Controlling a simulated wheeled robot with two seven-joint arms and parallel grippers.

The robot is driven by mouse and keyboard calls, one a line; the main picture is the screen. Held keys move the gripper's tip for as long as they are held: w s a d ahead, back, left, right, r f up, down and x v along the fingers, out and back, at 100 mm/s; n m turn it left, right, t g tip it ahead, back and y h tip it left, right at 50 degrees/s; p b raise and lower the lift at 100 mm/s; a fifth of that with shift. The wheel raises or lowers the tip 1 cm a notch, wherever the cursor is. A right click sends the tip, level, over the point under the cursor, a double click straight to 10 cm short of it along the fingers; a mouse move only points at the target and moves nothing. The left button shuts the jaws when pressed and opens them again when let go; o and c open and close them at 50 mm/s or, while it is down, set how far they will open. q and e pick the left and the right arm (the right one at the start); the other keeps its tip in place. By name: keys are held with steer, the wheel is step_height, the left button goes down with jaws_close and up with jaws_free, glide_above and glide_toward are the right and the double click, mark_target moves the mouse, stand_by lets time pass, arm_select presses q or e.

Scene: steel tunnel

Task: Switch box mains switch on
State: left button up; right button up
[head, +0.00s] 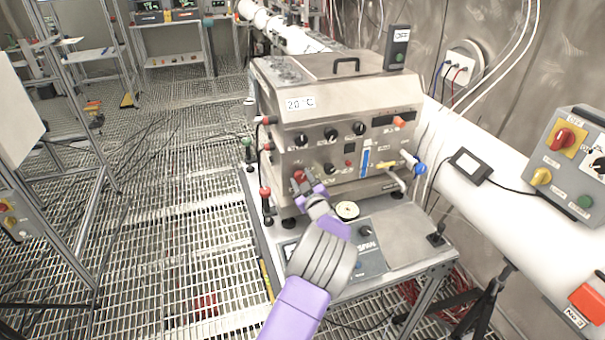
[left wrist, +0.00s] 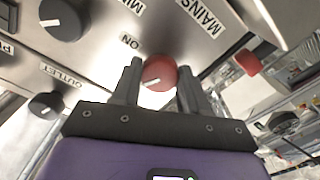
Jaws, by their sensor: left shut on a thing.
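The red mains switch knob (head: 299,175) is on the lower left of the front panel of a steel unit (head: 340,103). In the left wrist view the red knob (left wrist: 160,71) sits between my two fingers, below a MAINS label (left wrist: 200,17). An ON label (left wrist: 130,41) is up and left of it. The knob's white mark points left and slightly down in that view, not at the ON label. My left gripper (head: 309,190) is shut on the knob, and the fingers cover part of its sides. My right gripper is not in view.
Black knobs (head: 330,135) and a blue strip (head: 366,162) share the panel. A small round dish (head: 347,210) stands on the bench just right of my wrist. A grey control box (head: 577,165) is at the far right. The grating floor (head: 170,200) to the left is mostly clear.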

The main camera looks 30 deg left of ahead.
arm_select(q)
steer(key=m+p, duration=0.2)
steer(key=m, duration=0.1)
steer(key=shift+r, duration=0.2)
steer(key=m+p, duration=0.2)
steer(key=m, duration=0.1)
steer(key=shift+m+p, duration=0.3)
steer(key=shift+p, duration=0.05)
steer(key=m+p, duration=0.1)
steer(key=m, duration=0.2)
steer(key=shift+f+p, duration=0.1)
steer(key=shift+p, duration=0.3)
steer(key=shift+m+p, duration=0.5)
steer(key=shift+m, duration=0.7)
steer(key=shift+f, duration=0.1)
steer(key=o, duration=1.1)
steer(key=shift+c, duration=0.2)
step_height(320, 180, up, 10)
steer(key=p, duration=0.1)
